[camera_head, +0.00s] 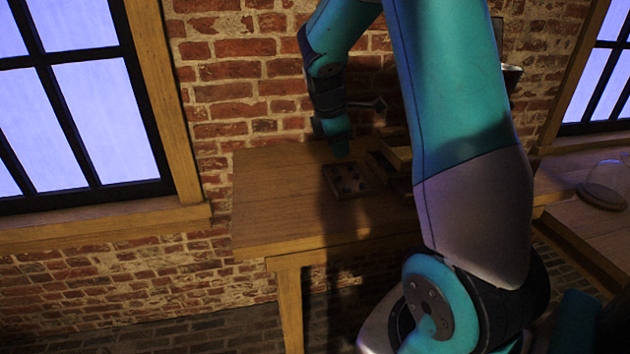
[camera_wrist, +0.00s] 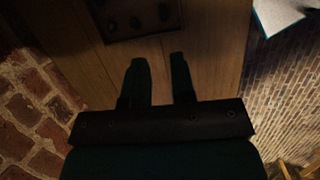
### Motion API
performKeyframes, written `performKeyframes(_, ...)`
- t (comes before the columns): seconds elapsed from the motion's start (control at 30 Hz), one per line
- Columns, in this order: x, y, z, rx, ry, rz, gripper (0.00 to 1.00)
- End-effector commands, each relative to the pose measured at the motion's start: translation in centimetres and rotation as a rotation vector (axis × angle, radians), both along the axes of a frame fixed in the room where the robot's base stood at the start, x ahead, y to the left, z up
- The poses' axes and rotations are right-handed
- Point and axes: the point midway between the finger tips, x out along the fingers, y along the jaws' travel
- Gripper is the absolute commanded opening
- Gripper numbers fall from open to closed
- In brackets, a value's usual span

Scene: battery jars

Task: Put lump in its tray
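A shallow dark wooden tray (camera_head: 351,196) with several small dark lumps (camera_head: 346,179) in it sits on the wooden table. The tray (camera_wrist: 150,32) and lumps (camera_wrist: 135,22) also show at the top of the wrist view, cut off by its edge. I cannot tell which lump the task means. My gripper (camera_head: 340,153) is just behind the tray in the head view, pointing down. In the wrist view my gripper (camera_wrist: 161,60) has its two fingers apart with bare wood between them, and it holds nothing.
A second wooden tray or box (camera_head: 392,156) stands right of the first, partly hidden by my arm. The table's (camera_head: 275,195) left part is clear. A brick wall (camera_head: 235,85) rises close behind. A glass dome (camera_head: 606,184) stands on another surface at far right.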

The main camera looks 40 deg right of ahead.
Motion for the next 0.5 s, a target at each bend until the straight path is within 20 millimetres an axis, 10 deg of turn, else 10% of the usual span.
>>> performKeyframes(0.17, 0.4, 4.6, 1.3, 0.053, -0.064, -0.019, 0.23)
performKeyframes(0.33, -2.4, 18.4, 4.2, 0.267, -0.178, -0.108, 0.23)
performKeyframes(0.5, -10.7, 30.3, 6.2, 0.502, -0.141, -0.233, 0.23)
